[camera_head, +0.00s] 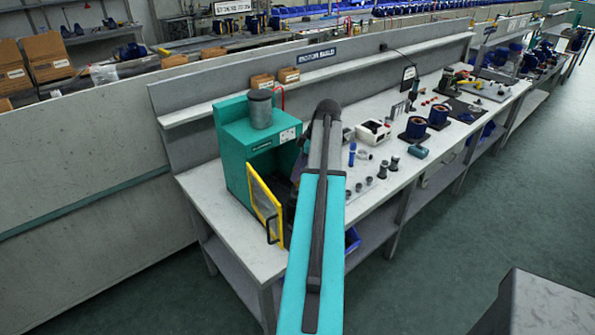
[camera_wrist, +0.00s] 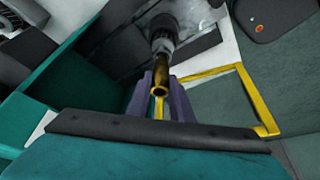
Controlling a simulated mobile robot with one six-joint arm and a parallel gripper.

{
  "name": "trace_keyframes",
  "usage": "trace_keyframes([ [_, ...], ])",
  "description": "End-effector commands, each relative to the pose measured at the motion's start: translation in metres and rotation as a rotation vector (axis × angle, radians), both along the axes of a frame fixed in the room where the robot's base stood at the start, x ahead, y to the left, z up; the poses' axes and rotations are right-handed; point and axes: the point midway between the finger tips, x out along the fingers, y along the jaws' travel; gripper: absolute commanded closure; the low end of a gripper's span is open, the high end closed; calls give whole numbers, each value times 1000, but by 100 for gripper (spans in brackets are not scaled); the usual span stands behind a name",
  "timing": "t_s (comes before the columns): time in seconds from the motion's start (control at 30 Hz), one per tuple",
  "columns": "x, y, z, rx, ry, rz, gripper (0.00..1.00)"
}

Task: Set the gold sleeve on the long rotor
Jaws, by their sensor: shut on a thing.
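In the wrist view my gripper (camera_wrist: 160,101) is shut on the gold sleeve (camera_wrist: 160,76), a brass-coloured tube with its open round end between the purple fingers. Just beyond it, in line with it, is a dark cylindrical part with a grey collar (camera_wrist: 163,37), possibly the long rotor. I cannot tell whether the sleeve touches or surrounds any part of it. In the head view my arm reaches to the teal machine (camera_head: 233,150), whose yellow-framed door (camera_head: 265,206) stands open. The arm hides the sleeve and fingertips there.
The yellow door frame also shows right of my gripper in the wrist view (camera_wrist: 243,82). The teal machine's wall is close on the left. On the white bench (camera_head: 358,207), several small grey parts (camera_head: 383,169), a blue bottle (camera_head: 352,154) and a white box (camera_head: 373,131) stand right of my arm.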

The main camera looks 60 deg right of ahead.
Motion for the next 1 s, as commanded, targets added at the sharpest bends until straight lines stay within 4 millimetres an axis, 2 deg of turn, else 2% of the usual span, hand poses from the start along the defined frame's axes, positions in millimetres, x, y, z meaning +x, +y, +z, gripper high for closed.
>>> trace_keyframes([
  [0.77, 0, 0, -13, 0, 0, 1, 93],
  [0.8, 0, 0, -13, 0, 0, 0, 74],
  [0.9, 0, 0, -13, 0, 0, 1, 58],
  [1.0, 0, 0, -13, 0, 0, 0, 58],
])
